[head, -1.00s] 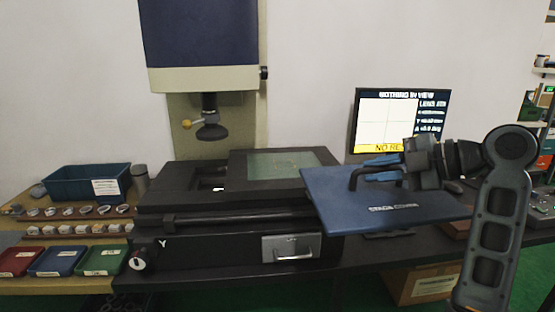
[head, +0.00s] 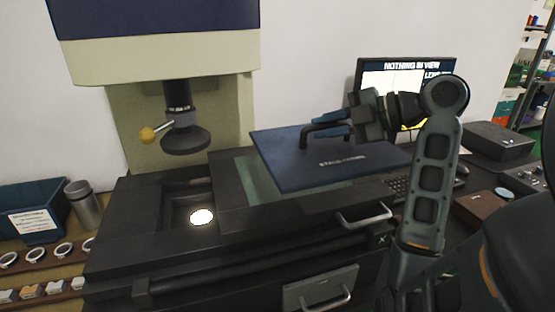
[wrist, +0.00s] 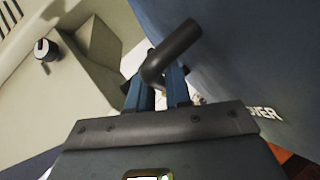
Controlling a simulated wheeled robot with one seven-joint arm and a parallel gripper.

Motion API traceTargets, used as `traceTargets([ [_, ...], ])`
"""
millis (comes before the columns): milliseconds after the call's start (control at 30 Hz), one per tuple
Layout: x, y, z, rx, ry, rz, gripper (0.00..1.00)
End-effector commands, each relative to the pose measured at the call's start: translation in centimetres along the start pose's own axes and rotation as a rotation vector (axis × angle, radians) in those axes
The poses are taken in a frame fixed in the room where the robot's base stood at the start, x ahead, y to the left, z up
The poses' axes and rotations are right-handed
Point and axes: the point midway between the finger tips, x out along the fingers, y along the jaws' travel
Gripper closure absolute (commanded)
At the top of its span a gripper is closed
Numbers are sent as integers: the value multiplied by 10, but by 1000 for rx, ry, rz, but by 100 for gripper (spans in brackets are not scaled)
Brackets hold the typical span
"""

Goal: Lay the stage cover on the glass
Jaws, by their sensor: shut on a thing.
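The stage cover (head: 335,170) is a flat blue plate with a dark handle and its name in white letters. My gripper (head: 324,127) is shut on the handle and holds the cover above the stage, roughly level. In the wrist view, the blue fingers of my gripper (wrist: 158,92) close around the dark handle, and the cover (wrist: 245,60) fills the right side. The glass (head: 258,188) is a greenish pane in the dark stage (head: 225,196); its left part shows, and the cover hides the rest.
The microscope head and lens (head: 185,135) hang left of the cover. A lit round spot (head: 202,216) shows in the stage opening. A monitor (head: 440,75) stands behind my arm. A steel cylinder (head: 83,205), a blue bin (head: 30,210) and several rings are at left.

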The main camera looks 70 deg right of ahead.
Motion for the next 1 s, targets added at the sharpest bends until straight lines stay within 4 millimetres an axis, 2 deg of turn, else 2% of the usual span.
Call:
traceTargets([
  [167,22,1,12,4,4,-2,100],
  [400,72,3,39,3,3,-2,100],
  [600,105,4,59,1,2,-1,100],
  [800,118,2,66,1,1,0,100],
  [1000,128,-19,76,4,0,-2,100],
])
